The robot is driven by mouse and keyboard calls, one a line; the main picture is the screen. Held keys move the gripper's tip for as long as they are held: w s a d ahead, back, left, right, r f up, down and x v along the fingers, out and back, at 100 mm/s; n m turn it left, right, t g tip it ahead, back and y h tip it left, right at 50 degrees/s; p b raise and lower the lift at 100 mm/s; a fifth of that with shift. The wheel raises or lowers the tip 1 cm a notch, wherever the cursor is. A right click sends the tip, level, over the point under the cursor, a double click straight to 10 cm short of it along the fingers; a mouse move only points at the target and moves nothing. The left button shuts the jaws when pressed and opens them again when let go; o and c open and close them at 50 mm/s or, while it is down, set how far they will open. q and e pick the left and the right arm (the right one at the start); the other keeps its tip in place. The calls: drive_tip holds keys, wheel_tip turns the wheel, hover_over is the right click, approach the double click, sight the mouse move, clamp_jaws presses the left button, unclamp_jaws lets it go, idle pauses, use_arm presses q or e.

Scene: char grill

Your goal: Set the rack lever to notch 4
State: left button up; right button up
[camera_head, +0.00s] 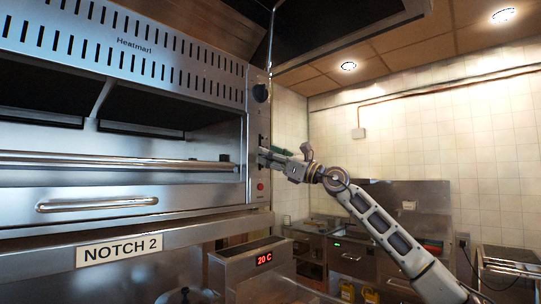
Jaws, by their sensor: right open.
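The steel grill (130,60) marked "Heatmart" fills the left side of the head view. A white sign (119,250) below it reads "NOTCH 2". My right gripper (267,154) comes in from the right and is open at the grill's narrow right front panel (261,120). Its fingertips are at the panel, where small dark parts show. The rack lever cannot be made out clearly there, and the gripper covers part of this area. I cannot tell whether the fingers touch the lever. My left gripper is not in view.
A black knob (260,93) sits above my gripper and a red button or light (260,187) below it. A bar handle (97,204) runs along the grill front. Counters stand behind my right arm.

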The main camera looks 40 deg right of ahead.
clamp_jaws()
idle(0.4)
